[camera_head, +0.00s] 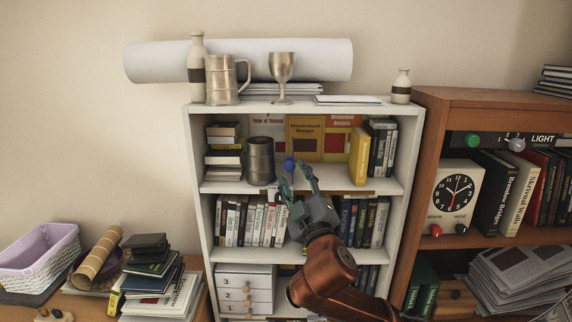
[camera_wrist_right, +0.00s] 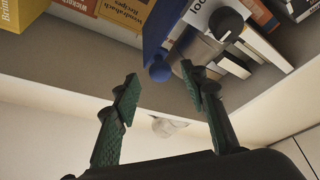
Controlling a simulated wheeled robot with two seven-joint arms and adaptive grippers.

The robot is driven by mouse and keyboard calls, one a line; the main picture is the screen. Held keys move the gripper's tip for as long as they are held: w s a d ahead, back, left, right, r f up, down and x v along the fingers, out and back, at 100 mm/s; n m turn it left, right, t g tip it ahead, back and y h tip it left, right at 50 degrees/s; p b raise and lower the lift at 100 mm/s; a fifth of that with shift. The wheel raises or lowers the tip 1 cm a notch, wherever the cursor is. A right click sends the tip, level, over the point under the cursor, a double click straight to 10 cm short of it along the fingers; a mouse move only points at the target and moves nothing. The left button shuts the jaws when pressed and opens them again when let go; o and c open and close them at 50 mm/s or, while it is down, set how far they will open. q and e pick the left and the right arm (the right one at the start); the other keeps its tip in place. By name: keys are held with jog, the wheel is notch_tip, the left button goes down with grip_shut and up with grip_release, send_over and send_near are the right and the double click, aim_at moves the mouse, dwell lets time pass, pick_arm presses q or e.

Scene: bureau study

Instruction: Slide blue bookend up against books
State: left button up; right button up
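The blue bookend (camera_head: 289,164) stands on the upper shelf of the white bookcase, right of a dark grey mug. In the right wrist view the blue bookend (camera_wrist_right: 161,42) is an upright panel with a round knob at its near end. A yellow book (camera_head: 358,156) and several upright dark books (camera_head: 381,148) stand at the right of that shelf, with a clear gap between them and the bookend. My right gripper (camera_head: 296,177) is open in front of the bookend. In the wrist view its fingertips (camera_wrist_right: 160,76) are apart, with the knob just beyond them. My left gripper is out of view.
The grey mug (camera_head: 260,161) and a book stack (camera_head: 223,158) stand left of the bookend. Flat-faced recipe books (camera_head: 305,137) stand at the back of the shelf. The shelf below holds book rows (camera_head: 248,221). A brown bookcase (camera_head: 432,118) stands to the right.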

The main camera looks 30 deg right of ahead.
aim_at(291, 169)
jog(key=shift+p+x, duration=0.55)
jog(key=shift+x, duration=1.6)
jog(key=shift+c, duration=0.3)
grip_shut()
jog(key=shift+s, duration=0.1)
